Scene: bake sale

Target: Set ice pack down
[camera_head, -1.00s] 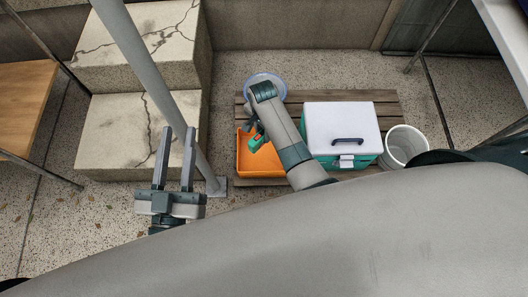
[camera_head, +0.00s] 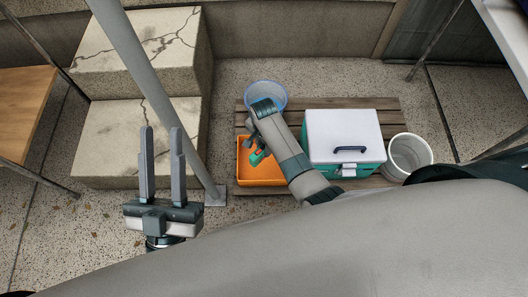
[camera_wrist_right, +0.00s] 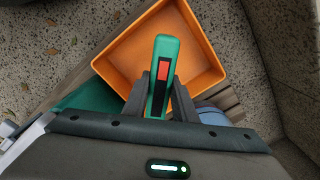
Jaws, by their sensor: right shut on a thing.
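My right gripper (camera_wrist_right: 160,100) is shut on a slim green piece with a red and dark strip, apparently the ice pack (camera_wrist_right: 168,48). It points over the orange tray (camera_wrist_right: 205,45) in the right wrist view. In the head view the ice pack (camera_head: 257,158) shows as a small green patch over the tray (camera_head: 262,181), partly hidden by my right gripper (camera_head: 252,148). I cannot tell whether it touches the tray's floor. My left gripper (camera_head: 161,165) is open and empty, left of the tray and near the pole.
A white-lidded teal cooler (camera_head: 343,132), a white bucket (camera_head: 409,153) and a blue-rimmed round container (camera_head: 270,91) stand around the tray on a slatted wooden platform (camera_head: 386,100). A slanted grey pole (camera_head: 160,90) and cracked stone steps (camera_head: 130,135) are at left.

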